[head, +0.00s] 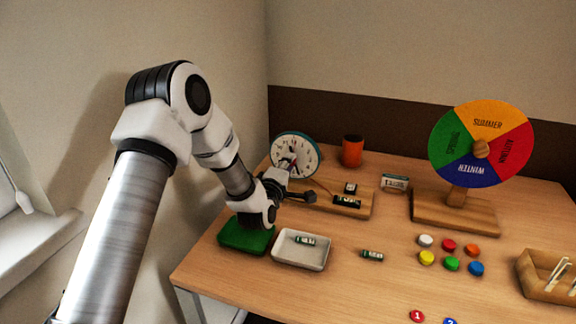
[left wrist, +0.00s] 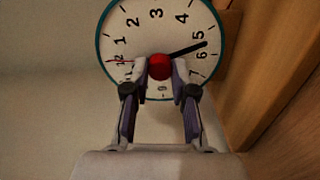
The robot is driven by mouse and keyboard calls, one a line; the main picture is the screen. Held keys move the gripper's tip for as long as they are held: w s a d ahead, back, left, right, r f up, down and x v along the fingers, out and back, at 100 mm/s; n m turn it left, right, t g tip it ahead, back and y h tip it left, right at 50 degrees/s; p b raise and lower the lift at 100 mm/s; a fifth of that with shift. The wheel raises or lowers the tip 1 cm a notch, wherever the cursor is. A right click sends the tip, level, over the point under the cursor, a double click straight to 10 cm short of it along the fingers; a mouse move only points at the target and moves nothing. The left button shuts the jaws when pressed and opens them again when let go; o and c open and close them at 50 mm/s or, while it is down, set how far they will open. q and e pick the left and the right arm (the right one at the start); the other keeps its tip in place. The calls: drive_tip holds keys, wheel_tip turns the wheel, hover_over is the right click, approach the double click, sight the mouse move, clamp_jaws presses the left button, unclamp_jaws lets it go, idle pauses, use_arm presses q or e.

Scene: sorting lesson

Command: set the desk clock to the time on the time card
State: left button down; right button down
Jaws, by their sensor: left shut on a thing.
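The desk clock (head: 298,145) stands at the back left of the desk, with a white face and teal rim. In the left wrist view its face (left wrist: 112,75) appears turned, with 12 at the left. A black hand (left wrist: 186,49) points between 5 and 6, and a thin red hand (left wrist: 116,61) points near 12. My left gripper (left wrist: 159,72) is shut on the red knob (left wrist: 159,64) at the face's centre. In the head view my left gripper (head: 291,180) partly covers the clock. A small card (head: 394,182), possibly the time card, stands right of it; its print is too small to read.
A wooden block (head: 363,209) with dark items, an orange cup (head: 352,150), a season wheel (head: 482,120), coloured discs (head: 449,263) and a wooden box (head: 530,277) are around.

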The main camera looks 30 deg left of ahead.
use_arm(q)
drive_tip(key=m, duration=0.4)
drive_tip(key=shift+r+m+p, duration=0.1)
drive_tip(key=shift+m+p, duration=0.2)
drive_tip(key=shift+p, duration=0.05)
drive_tip(key=shift+d+m+p, duration=0.1)
drive_tip(key=shift+m+p, duration=0.45)
drive_tip(key=shift+m, duration=2.05)
drive_tip(key=c, duration=0.9)
unclamp_jaws()
drive_tip(key=shift+c, duration=0.2)
wheel_tip(320, 180, up, 10)
